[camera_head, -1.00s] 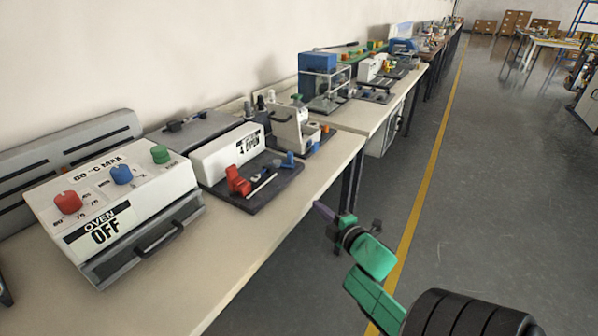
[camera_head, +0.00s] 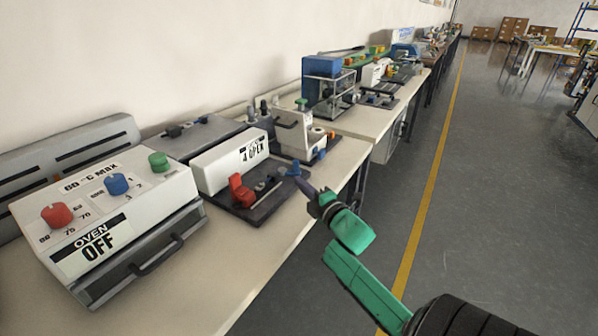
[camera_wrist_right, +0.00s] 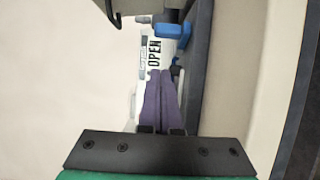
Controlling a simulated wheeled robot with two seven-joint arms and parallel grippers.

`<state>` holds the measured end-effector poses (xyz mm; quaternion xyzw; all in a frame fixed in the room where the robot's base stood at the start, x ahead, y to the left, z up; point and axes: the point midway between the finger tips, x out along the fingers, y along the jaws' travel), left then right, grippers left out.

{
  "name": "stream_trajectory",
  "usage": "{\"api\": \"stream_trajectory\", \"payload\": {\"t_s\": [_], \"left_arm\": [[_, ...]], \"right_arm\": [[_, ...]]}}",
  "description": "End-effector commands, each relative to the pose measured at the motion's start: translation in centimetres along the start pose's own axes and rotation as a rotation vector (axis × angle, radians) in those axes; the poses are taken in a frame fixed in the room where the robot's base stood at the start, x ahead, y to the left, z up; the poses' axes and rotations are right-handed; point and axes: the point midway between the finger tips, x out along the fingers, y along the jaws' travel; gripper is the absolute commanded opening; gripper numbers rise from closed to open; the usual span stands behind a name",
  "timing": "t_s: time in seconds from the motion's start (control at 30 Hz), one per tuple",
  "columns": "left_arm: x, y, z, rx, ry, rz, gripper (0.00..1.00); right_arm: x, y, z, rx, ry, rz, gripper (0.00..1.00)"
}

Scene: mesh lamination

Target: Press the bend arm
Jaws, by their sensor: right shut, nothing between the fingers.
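A red handle (camera_head: 241,190) and a blue handle (camera_head: 290,171) sit on that plate; I cannot tell for sure which part is the bend arm. My right gripper (camera_head: 300,183) is shut and empty, its purple fingertips close to the blue handle at the plate's right end. In the right wrist view the shut fingers (camera_wrist_right: 160,78) point toward the blue handle (camera_wrist_right: 172,30), with a gap showing between them. My left gripper is out of view.
An oven (camera_head: 110,215) marked "OFF", with red, blue and green knobs, stands at the left. Another white device (camera_head: 297,133) stands just behind the plate. More machines line the bench along the wall. The bench top (camera_head: 225,270) in front is clear.

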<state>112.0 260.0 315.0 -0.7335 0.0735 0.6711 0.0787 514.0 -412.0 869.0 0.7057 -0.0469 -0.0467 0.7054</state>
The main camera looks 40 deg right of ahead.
Motion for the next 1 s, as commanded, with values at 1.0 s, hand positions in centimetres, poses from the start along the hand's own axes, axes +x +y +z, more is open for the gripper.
{"api": "stream_trajectory", "payload": {"t_s": [1.0], "left_arm": [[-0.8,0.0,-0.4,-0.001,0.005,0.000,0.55]], "right_arm": [[4.9,0.1,3.6,-0.003,0.022,-0.002,0.00]]}}
